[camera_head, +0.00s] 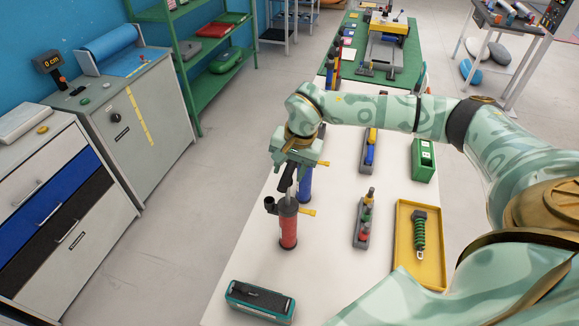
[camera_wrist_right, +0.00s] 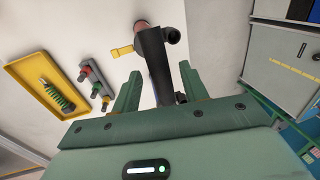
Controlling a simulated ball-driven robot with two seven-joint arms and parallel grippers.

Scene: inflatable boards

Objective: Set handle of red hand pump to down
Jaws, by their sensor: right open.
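The red hand pump (camera_head: 288,228) stands upright near the left edge of the white table. Its black handle (camera_head: 286,178) is above the body, with a short stretch of rod showing, so it looks raised. My right gripper (camera_head: 290,168) is over the pump, pointing down. In the right wrist view the dark handle (camera_wrist_right: 154,55) extends between the two green fingers of my open right gripper (camera_wrist_right: 160,88). I cannot tell whether a finger touches it. The pump's red body (camera_wrist_right: 140,22) is mostly hidden behind the handle there. My left gripper is not in view.
A blue pump (camera_head: 305,184) stands close behind the red one. A teal-and-black case (camera_head: 260,301) lies at the front. A yellow tray (camera_head: 431,278) with a green spring, a grey holder (camera_head: 360,232) and a green box (camera_head: 423,160) lie to the right. Bare table lies between.

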